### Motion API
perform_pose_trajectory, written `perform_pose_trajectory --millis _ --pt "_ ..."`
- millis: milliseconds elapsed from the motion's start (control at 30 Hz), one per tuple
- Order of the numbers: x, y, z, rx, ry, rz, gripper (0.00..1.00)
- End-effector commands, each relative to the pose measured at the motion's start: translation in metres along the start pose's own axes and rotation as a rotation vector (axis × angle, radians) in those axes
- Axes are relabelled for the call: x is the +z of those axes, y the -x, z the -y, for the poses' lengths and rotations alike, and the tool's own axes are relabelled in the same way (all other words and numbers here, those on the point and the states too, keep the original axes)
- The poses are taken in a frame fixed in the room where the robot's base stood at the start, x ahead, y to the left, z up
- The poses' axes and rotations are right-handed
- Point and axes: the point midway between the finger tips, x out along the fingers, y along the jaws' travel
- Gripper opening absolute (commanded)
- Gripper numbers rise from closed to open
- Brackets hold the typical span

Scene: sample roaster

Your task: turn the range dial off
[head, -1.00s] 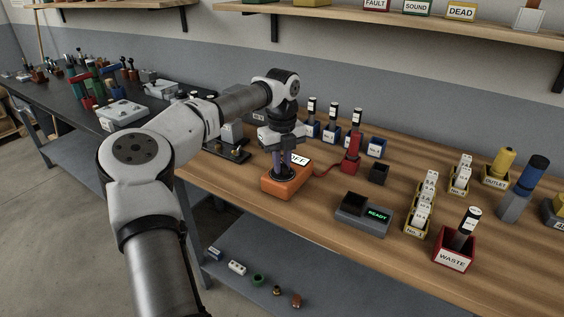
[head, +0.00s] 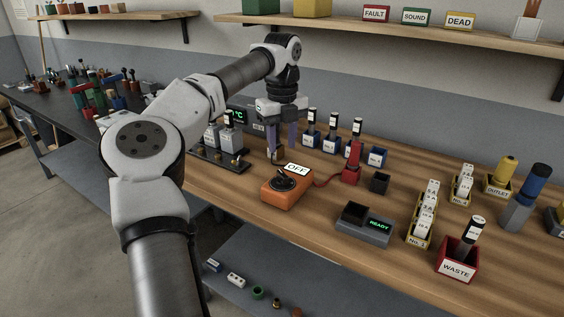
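The range dial (head: 285,183) is a black round knob on top of an orange box (head: 279,197), left of the middle of the wooden bench. A white label reading "OFF" (head: 297,170) stands at the box's back right edge. The dial's grip bar slants, but its exact pointing is too small to read. My gripper (head: 281,152) is behind the box and clear of the dial. Its two purple-grey fingers point down and stand apart, with no held thing visible between them. A small dark and brown item shows near the fingertips; I cannot tell what it is.
A red cable runs from the orange box to a red holder (head: 350,174). Several blue holders with black-topped vials stand behind. A black rack (head: 222,158) is on the left. A grey unit reading "READY" (head: 364,224) and a red WASTE bin (head: 457,260) are to the right.

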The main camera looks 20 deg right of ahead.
Motion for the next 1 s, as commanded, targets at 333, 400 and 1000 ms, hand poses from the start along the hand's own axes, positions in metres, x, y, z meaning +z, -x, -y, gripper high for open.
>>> perform_pose_trajectory --millis 333,400,1000 --pt "0.0 0.043 0.0 0.0 -0.001 0.001 0.37" --pt "0.0 0.045 0.0 0.001 -0.001 0.0 0.37" --pt "-0.029 0.024 0.042 -0.182 -0.164 -0.089 0.37"
